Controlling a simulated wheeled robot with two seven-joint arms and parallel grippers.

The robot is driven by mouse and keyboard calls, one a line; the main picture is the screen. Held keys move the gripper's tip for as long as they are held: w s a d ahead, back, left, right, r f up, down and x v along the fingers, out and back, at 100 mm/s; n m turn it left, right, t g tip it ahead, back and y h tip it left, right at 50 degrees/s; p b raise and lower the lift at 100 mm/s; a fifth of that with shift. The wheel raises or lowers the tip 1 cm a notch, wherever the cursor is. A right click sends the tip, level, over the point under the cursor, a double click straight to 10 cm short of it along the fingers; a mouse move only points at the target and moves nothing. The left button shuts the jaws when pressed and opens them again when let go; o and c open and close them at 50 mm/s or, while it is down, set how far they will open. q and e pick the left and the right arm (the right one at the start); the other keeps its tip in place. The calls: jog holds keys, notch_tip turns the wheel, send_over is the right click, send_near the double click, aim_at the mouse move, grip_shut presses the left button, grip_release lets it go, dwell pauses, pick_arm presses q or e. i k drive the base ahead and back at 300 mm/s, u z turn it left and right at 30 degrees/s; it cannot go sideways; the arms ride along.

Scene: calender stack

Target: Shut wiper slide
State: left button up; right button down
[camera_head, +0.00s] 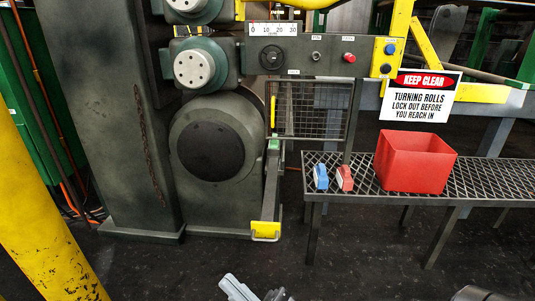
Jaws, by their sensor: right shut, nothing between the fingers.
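The wiper slide appears to be the narrow grey rail (270,187) on the front of the roll stand. It juts out toward me from a small green block at its far end. A yellow handle (265,231) sits on its near end. My right gripper (245,290) shows in part at the bottom edge, below and apart from the yellow handle. It is shut and empty, and much of it is cut off by the frame. My left gripper is not in view.
A yellow post (35,215) stands at the left. The floor before the handle is clear.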

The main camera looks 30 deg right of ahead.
aim_at(266, 228)
jog(key=z, duration=0.55)
jog(key=i, duration=0.9)
jog(key=u, duration=0.55)
